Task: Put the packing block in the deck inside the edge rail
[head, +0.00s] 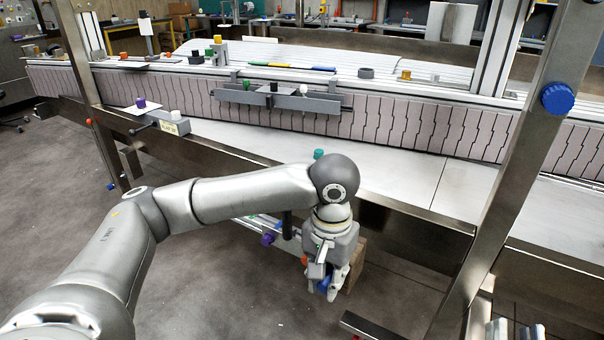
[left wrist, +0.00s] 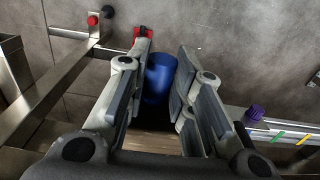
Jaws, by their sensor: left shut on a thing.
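My left gripper (head: 322,288) points down in front of the conveyor frame, below deck height, with its fingers closed in. A brown wooden block (head: 355,266), which I take as the packing block, shows behind and right of the fingers. In the left wrist view its wood (left wrist: 160,143) lies between the finger bases; the fingers hide much of it. A blue cylinder (left wrist: 160,78) shows between the fingertips; I cannot tell whether it joins the block. The pale metal deck (head: 400,178) runs behind the steel edge rail (head: 420,228). My right gripper is out of view.
A steel post (head: 520,165) with a blue knob (head: 557,97) stands at right. A small grey fixture (head: 172,123) sits at the deck's left end. The belt wall (head: 400,125) bounds the deck behind. The middle deck is clear.

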